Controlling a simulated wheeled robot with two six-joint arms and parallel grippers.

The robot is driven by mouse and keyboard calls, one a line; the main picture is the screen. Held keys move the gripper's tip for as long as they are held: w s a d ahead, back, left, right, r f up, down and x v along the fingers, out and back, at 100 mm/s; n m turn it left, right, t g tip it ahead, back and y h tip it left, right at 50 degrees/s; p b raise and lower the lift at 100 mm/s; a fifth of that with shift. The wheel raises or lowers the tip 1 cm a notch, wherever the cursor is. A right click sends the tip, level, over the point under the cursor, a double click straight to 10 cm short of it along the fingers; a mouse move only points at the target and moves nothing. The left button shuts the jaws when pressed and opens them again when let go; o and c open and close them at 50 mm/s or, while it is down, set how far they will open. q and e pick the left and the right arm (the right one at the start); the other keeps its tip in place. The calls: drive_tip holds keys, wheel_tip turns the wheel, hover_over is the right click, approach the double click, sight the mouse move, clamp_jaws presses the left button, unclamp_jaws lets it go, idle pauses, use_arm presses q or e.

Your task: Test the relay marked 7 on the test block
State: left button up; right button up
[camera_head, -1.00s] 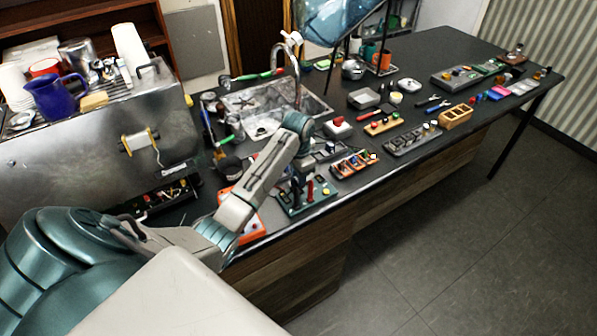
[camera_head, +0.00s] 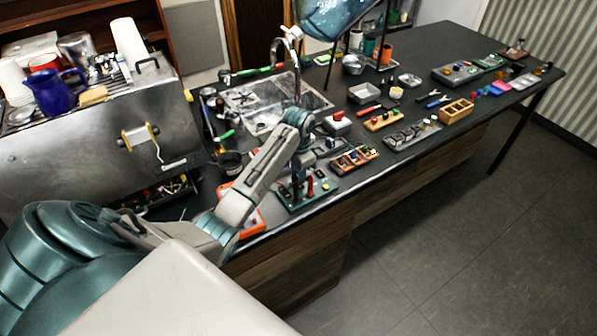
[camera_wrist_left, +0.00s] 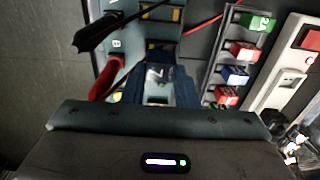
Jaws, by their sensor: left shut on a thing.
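My left gripper (camera_head: 300,172) is over the teal test block (camera_head: 315,190) near the front edge of the bench. In the left wrist view, the gripper (camera_wrist_left: 157,92) is shut on a small relay (camera_wrist_left: 158,74) with a pale mark that looks like 7. The relay sits between the dark blue fingers, which partly hide it. The test block (camera_wrist_left: 118,47) lies beneath, with a red lever or probe (camera_wrist_left: 107,77) and a black one (camera_wrist_left: 105,30) beside the fingers. Whether the relay touches the block I cannot tell. My right gripper is not in view.
A rack of coloured relays (camera_head: 354,160) stands right of the test block; it also shows in the left wrist view (camera_wrist_left: 212,70). An orange tray (camera_head: 254,222) lies to the left. The sink (camera_head: 270,100) is farther back.

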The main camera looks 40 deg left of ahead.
use_arm(q)
drive_tip(key=shift+f, duration=0.55)
idle(1.5)
idle(1.4)
drive_tip(key=o, duration=1.1)
drive_tip(key=shift+c, duration=0.2)
